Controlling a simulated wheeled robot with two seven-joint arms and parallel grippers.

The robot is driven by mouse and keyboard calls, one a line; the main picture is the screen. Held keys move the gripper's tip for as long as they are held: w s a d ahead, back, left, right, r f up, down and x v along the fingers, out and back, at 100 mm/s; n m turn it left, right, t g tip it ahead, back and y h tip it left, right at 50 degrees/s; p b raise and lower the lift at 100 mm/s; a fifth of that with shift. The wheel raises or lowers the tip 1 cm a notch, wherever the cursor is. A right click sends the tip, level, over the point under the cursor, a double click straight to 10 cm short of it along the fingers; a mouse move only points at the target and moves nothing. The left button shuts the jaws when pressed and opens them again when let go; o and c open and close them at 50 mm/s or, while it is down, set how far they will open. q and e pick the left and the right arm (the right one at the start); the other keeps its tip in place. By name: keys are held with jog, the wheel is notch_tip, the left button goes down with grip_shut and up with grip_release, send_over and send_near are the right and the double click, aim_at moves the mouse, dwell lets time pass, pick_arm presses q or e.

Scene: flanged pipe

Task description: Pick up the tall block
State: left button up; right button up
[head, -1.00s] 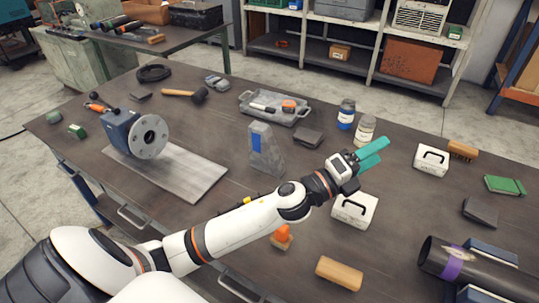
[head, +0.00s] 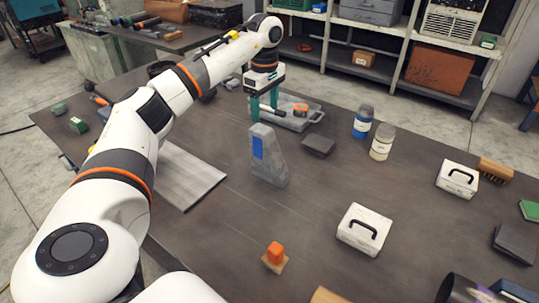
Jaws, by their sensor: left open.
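The tall block (head: 268,160) is a grey, wedge-like block with a blue patch on its face. It stands upright near the middle of the table in the head view. My left gripper (head: 264,112) points down with its two teal fingers apart, just above and behind the block's top in the picture. The fingertips overlap the block's top edge in the picture; I cannot tell whether they touch it. My right gripper is not in view.
A grey tray (head: 313,122) with tools lies behind the block. A dark box (head: 319,146) and two jars (head: 362,122) are to its right. A white case (head: 364,230) and an orange-topped piece (head: 275,252) stand nearer.

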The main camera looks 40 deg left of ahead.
aim_at(267, 131)
pick_arm(q)
notch_tip(267, 131, down, 6)
jog(key=shift+r+p, duration=0.15)
jog(key=shift+p, duration=0.4)
jog(key=shift+d+f, duration=0.15)
jog(key=shift+f, duration=0.2)
notch_tip(267, 131, down, 4)
jog(key=shift+d+r+p, duration=0.15)
jog(key=shift+p, duration=0.85)
jog(key=shift+f, duration=0.4)
grip_shut()
jog(key=shift+w+r, duration=0.1)
